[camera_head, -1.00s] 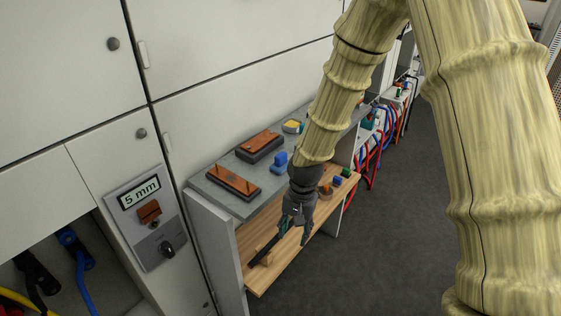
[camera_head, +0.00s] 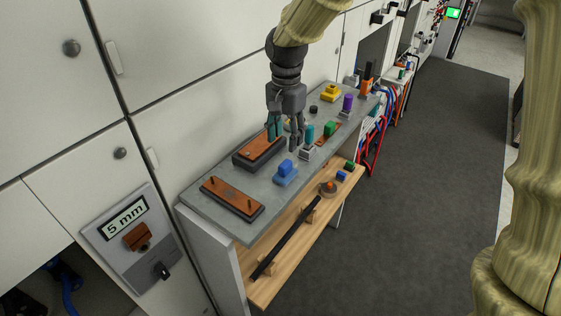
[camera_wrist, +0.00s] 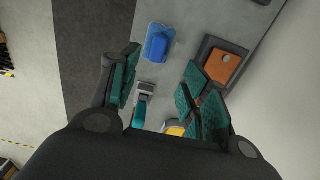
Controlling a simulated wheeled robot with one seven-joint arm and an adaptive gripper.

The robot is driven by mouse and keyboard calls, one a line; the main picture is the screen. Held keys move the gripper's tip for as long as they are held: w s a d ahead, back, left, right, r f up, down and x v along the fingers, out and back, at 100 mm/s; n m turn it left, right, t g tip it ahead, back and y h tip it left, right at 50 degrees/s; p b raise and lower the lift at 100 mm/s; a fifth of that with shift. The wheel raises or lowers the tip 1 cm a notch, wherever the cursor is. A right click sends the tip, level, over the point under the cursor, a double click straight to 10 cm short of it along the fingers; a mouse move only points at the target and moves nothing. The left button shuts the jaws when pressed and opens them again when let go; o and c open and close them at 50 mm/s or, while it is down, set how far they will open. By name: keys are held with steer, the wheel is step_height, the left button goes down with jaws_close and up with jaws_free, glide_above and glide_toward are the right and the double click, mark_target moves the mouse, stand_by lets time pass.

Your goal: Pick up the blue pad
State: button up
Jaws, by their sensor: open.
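The blue pad (camera_head: 285,172) is a small stepped block, darker blue on a lighter blue base, resting on the grey shelf top (camera_head: 211,177). In the wrist view the blue pad (camera_wrist: 158,43) shows ahead of the fingers, toward the top of the picture. My gripper (camera_head: 284,138) is open and points down above the grey top, behind the pad in the head view. In the wrist view my gripper (camera_wrist: 160,85) has its teal-padded fingers apart, with nothing held between them. The pad is not between the fingers.
A dark block with orange top (camera_head: 259,152) stands left of my gripper and a pegged one (camera_head: 232,197) nearer. A teal piece (camera_head: 308,138), green block (camera_head: 330,129), purple cylinder (camera_head: 348,102) and yellow piece (camera_head: 331,92) stand beyond. A black bar (camera_head: 286,238) lies on the wooden lower shelf.

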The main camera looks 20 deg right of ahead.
mark_target(285, 163)
steer(key=shift+s+f, duration=0.2)
steer(key=shift+f, duration=0.15)
steer(key=shift+s+f+p, duration=0.5)
steer(key=shift+s+f, duration=0.2)
steer(key=shift+s, duration=0.05)
steer(key=f, duration=0.1)
steer(key=w+f, duration=0.1)
steer(key=f, duration=0.1)
steer(key=shift+w+d, duration=0.1)
steer(key=shift+w, duration=0.15)
steer(key=shift+s+f+p, duration=0.1)
steer(key=shift+s+p, duration=0.35)
steer(key=shift+p, duration=0.2)
steer(key=f, duration=0.1)
steer(key=f+p, duration=0.1)
steer(key=shift+w+f, duration=0.4)
steer(key=shift+f+p, duration=0.35)
steer(key=shift+f, duration=0.05)
steer(key=shift+s+f, duration=0.25)
steer(key=shift+f, duration=0.1)
steer(key=shift+w+f, duration=0.1)
steer(key=shift+f, duration=0.1)
